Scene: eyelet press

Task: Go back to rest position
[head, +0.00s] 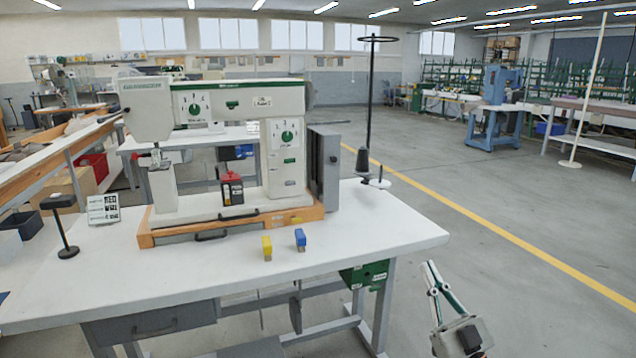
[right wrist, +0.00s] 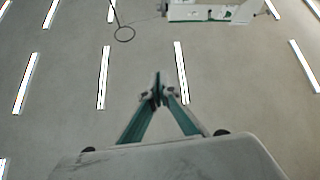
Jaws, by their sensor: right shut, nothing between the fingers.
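My right gripper (head: 428,266) is at the lower right of the head view, off the right end of the white table (head: 385,243), with its fingers pointing up. It is shut and empty. In the right wrist view its fingertips (right wrist: 157,88) meet, with the ceiling behind them. The white eyelet press (head: 285,165) stands on the table on an orange-edged base (head: 180,237). My left gripper is not in view.
A red and black box (head: 232,188) stands at the press. A yellow block (head: 267,248) and a blue block (head: 300,239) stand in front. A black thread stand (head: 369,120) rises at the table's right. The floor (head: 530,290) right of the table is clear.

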